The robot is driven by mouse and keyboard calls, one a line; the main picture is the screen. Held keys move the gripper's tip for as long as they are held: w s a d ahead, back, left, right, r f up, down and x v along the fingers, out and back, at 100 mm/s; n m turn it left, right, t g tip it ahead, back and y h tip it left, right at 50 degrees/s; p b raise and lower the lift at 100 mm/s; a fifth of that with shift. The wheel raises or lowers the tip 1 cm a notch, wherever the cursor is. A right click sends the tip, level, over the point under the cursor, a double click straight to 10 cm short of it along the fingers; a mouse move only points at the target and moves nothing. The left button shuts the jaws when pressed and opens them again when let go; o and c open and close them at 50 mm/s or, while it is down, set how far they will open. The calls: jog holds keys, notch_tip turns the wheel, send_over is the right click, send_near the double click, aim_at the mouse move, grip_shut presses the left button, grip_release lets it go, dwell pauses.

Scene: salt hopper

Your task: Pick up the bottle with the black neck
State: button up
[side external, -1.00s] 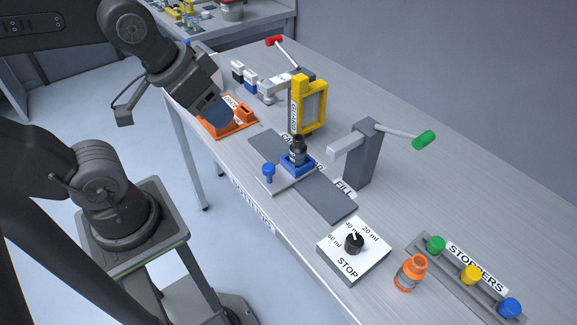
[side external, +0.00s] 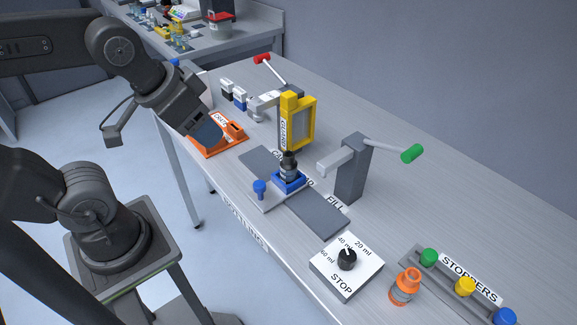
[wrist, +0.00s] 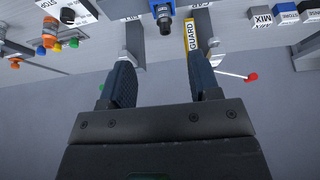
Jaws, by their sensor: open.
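The bottle with the black neck (side external: 289,167) stands upright in a blue holder (side external: 292,184) on the grey track of the bench. In the wrist view the bottle (wrist: 164,22) shows at the top, with the blue holder (wrist: 161,4) around it. My gripper (side external: 207,134) is to the left of the bottle in the side view, near the orange tray, and apart from the bottle. In the wrist view my gripper (wrist: 161,62) is open, with nothing between its two dark fingers. The bottle lies beyond the fingertips, a little toward the right finger.
A yellow guard frame (side external: 297,122) stands close behind the bottle. A grey post with a green-handled lever (side external: 350,168) stands to its right. A blue knob (side external: 260,188) is in front. An orange tray (side external: 218,143), dial box (side external: 346,267), orange bottle (side external: 404,287) and stopper rack (side external: 452,284) are around.

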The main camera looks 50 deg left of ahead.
jog(key=shift+o, duration=0.2)
jog(key=shift+o, duration=1.2)
jog(key=n+g, duration=0.6)
jog(key=n, duration=1.2)
send_over(289, 156)
jog(key=f, duration=0.7)
jog(key=s+f, duration=0.1)
jog(key=f, duration=0.3)
jog(key=shift+d+f, duration=0.15)
jog(key=shift+d, duration=0.05)
jog(key=shift+w+d+f, duration=0.1)
jog(key=shift+f, duration=1.25)
jog(key=shift+w+d+f, duration=0.1)
jog(key=shift+f, duration=1.25)
